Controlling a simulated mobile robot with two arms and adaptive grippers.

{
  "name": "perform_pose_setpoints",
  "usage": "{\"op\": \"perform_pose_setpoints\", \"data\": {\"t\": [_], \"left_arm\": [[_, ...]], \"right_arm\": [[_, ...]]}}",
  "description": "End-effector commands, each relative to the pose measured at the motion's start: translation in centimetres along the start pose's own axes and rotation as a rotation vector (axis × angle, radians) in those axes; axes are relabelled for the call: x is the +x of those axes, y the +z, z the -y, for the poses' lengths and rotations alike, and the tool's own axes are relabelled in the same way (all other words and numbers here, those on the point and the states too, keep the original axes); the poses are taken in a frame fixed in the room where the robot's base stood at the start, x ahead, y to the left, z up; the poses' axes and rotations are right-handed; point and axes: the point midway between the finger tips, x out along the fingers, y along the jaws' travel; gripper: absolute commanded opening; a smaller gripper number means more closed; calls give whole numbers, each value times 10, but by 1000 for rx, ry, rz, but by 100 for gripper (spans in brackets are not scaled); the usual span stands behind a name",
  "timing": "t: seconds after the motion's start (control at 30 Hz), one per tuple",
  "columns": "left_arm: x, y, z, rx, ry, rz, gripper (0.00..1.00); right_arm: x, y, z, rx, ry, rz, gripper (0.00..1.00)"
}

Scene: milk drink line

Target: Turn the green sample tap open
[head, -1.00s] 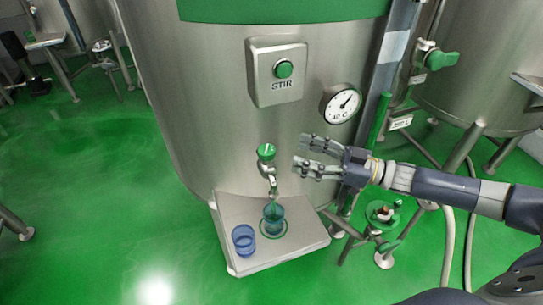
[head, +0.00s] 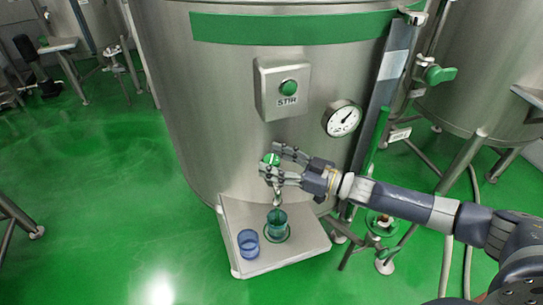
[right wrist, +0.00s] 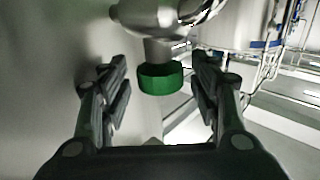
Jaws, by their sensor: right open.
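The green sample tap (head: 271,159) is on the front of the steel tank, above the drip shelf. In the right wrist view its green knob (right wrist: 161,78) sits between my two fingers, with gaps on both sides. My right gripper (head: 270,160) is open around the knob, and I see no contact. In the head view its fingers partly cover the tap. A glass (head: 277,218) stands on the round green mark below the spout. My left gripper is not in view.
A blue glass (head: 248,243) stands on the left of the shelf (head: 300,243). Above are the STIR button box (head: 283,88) and a round thermometer dial (head: 342,118). Another tank with a green valve handle (head: 440,74) stands at right.

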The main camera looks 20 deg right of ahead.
Motion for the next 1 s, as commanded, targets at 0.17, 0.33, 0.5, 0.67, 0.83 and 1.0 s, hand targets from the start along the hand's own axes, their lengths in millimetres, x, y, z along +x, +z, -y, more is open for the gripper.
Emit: {"op": "perform_pose_setpoints", "data": {"t": [0.17,0.33,0.5,0.67,0.83,1.0], "left_arm": [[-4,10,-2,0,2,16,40],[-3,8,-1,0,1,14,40],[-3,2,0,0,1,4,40],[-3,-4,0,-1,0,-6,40],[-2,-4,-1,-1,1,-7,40],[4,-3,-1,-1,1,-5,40]], "right_arm": [[10,0,0,-1,-1,0,57],[11,0,0,-1,-1,1,57],[11,0,0,-1,-1,0,43],[10,0,0,-1,-1,0,12],[11,0,0,-2,-3,0,12],[11,2,-1,-4,-31,0,12]]}}
